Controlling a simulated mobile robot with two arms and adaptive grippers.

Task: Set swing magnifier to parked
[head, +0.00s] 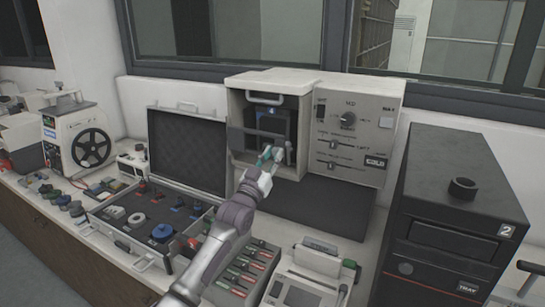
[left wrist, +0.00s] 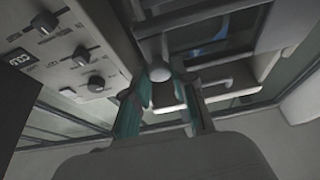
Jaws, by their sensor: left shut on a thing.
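The press cabinet (head: 365,105) has an open bay with a dark block (head: 285,122) marked with a blue label inside. A grey bar-like part (head: 247,142) crosses the front of the bay; it may be the swing magnifier, but I cannot tell for sure. My left gripper (head: 270,155) is in front of the bay, at this part. In the left wrist view its teal fingers (left wrist: 165,95) are shut on a pale rounded knob (left wrist: 160,72). The fingers partly hide the knob and what it joins. My right gripper is not in view.
The cabinet's control panel (head: 348,140) has knobs and sliders right of the bay. An open case (head: 188,140) stands to the left, and a dark tower (head: 455,195) to the right. A small instrument (head: 310,275) sits in front. A dark mat (head: 320,212) below the bay is clear.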

